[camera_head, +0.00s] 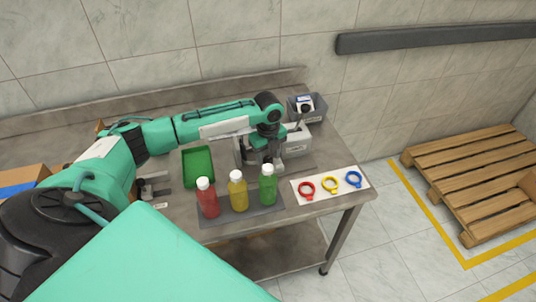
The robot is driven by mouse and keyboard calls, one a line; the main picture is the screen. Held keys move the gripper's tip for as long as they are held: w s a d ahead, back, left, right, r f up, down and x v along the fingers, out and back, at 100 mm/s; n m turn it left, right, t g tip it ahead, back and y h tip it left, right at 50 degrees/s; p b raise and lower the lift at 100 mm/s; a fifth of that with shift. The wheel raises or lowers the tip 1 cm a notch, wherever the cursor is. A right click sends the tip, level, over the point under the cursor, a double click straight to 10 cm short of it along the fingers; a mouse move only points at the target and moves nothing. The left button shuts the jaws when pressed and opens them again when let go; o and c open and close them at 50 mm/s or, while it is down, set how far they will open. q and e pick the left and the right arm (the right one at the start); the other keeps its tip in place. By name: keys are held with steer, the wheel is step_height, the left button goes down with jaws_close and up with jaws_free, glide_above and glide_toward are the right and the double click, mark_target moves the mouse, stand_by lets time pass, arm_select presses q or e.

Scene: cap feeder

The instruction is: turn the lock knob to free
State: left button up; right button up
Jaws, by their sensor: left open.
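The cap feeder (294,142) is a grey machine at the back right of the table. A small black knob-like part (306,108) with a white plate shows at its upper back; I cannot tell for sure that it is the lock knob, nor how it is turned. My left arm reaches across the table from the left. My left gripper (272,162) points down in front of the feeder, behind the green bottle, and is open. It hides part of the feeder, and I cannot tell whether it touches it. My right gripper is not in view.
Red, yellow and green bottles (238,190) with white caps stand on a dark mat (216,218). A green tray (198,167) lies left of the gripper. Red, yellow and blue rings (330,184) lie on a white sheet at the right. A wooden pallet (470,180) is on the floor.

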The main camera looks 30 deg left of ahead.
arm_select(q)
steer(key=shift+a+f, duration=0.1)
steer(key=shift+f, duration=0.45)
steer(key=c, duration=1)
steer(key=shift+o, duration=0.2)
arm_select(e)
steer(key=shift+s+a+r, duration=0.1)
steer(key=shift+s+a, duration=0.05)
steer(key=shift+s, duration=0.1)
